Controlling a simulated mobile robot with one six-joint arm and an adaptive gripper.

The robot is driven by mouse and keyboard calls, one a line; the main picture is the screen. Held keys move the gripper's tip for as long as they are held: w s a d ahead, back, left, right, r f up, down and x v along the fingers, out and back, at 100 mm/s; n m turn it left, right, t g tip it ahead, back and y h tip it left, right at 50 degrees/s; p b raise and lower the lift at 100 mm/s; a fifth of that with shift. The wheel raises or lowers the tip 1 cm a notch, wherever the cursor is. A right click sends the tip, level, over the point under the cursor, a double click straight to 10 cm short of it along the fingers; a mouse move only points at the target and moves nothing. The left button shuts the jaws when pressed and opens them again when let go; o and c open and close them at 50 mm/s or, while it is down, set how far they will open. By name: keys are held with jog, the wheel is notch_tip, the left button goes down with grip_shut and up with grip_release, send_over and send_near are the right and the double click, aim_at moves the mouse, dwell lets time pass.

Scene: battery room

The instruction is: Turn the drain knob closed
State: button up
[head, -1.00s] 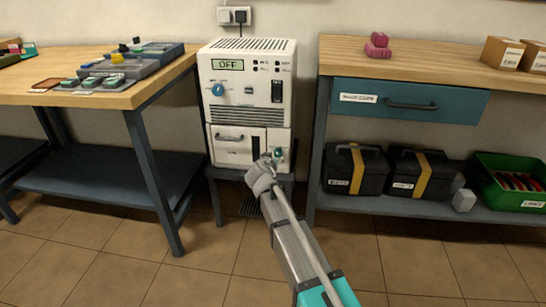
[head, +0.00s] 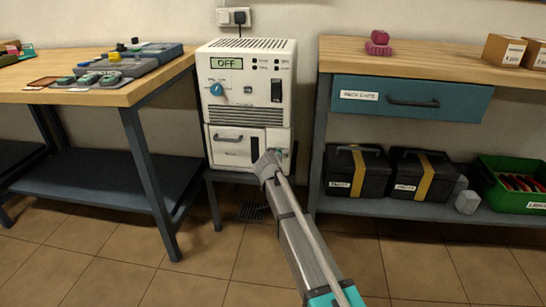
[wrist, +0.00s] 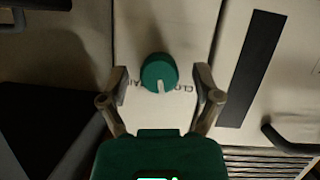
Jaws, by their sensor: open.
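The drain knob is a round green knob (wrist: 159,73) with a pale pointer mark, on the white front panel of the machine (head: 248,85). Lettering, partly covered, shows on both sides of it; the right side begins "CLO". In the wrist view the pointer is toward the bottom of the picture. My gripper (wrist: 160,78) is open, with one finger on each side of the knob and a gap to it on both sides. In the head view my gripper (head: 273,158) is at the machine's lower right front and mostly hides the knob. The machine's display reads OFF.
A bench (head: 150,88) with several devices stands left of the machine. On the right, a bench with a blue drawer (head: 410,103) has black cases (head: 356,172) and a green bin (head: 512,185) on its shelf. A dark handle (wrist: 288,140) shows near the right finger.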

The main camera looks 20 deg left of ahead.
jog(key=c, duration=1.1)
jog(key=shift+o, duration=0.2)
jog(key=shift+a+r, duration=0.1)
jog(key=shift+a, duration=0.45)
jog(key=shift+d, duration=0.25)
grip_shut()
jog(key=shift+d, duration=0.1)
